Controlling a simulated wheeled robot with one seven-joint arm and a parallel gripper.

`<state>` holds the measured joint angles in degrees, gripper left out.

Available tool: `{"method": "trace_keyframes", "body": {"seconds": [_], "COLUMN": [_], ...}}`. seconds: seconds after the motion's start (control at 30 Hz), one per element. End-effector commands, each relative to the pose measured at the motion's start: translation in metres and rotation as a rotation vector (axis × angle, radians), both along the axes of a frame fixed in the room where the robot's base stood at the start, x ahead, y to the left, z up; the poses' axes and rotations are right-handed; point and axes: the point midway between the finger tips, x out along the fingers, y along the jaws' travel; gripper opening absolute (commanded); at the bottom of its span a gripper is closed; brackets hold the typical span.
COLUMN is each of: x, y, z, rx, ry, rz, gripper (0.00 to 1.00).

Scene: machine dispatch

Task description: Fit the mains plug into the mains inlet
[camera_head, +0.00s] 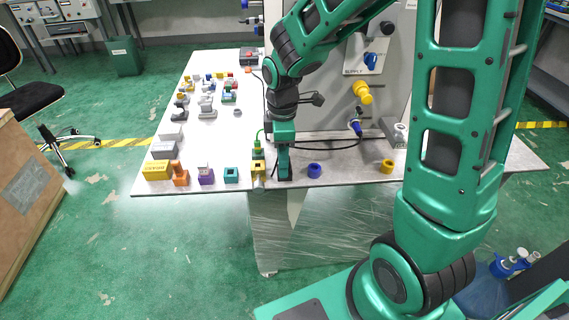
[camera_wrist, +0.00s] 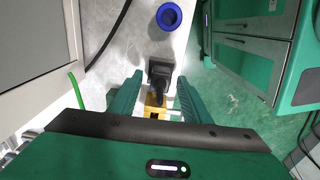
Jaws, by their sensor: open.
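A black plug-like piece (camera_wrist: 160,75), probably the mains plug, stands near the table's front edge in the wrist view. It sits between the fingers of my gripper (camera_wrist: 160,92), close to the fingertips. The fingers are open, one on each side. A yellow block (camera_wrist: 155,108) shows just behind it, partly hidden. In the head view my gripper (camera_head: 284,168) points down at the table's front edge and hides most of the black piece. I cannot tell which fitting is the mains inlet. The upright grey panel (camera_head: 335,110) carries a yellow connector (camera_head: 362,92) and a blue connector (camera_head: 355,127).
A blue ring (camera_head: 314,170) stands right of my gripper and a yellow ring (camera_head: 387,166) farther right. Coloured holders, including a teal one (camera_head: 231,174) and a purple one (camera_head: 206,175), line the front edge at left. A black cable (camera_head: 330,145) runs along the panel's foot.

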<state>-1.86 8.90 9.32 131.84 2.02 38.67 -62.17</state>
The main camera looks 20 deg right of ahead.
Motion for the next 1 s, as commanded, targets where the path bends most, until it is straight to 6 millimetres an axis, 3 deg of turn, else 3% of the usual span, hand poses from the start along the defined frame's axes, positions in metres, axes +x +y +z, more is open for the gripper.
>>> {"method": "trace_keyframes", "body": {"seconds": [0.17,0.3,0.37,1.0], "x": [0.000,0.000,0.000,0.001], "y": [0.000,0.000,0.000,0.000], "z": [0.000,0.000,0.000,0.017], "rx": [0.000,0.000,0.000,0.001], "ry": [0.000,0.000,0.000,-0.001], "rz": [0.000,0.000,0.000,-0.001], "gripper": [0.44,0.10,0.00,0.00]}}
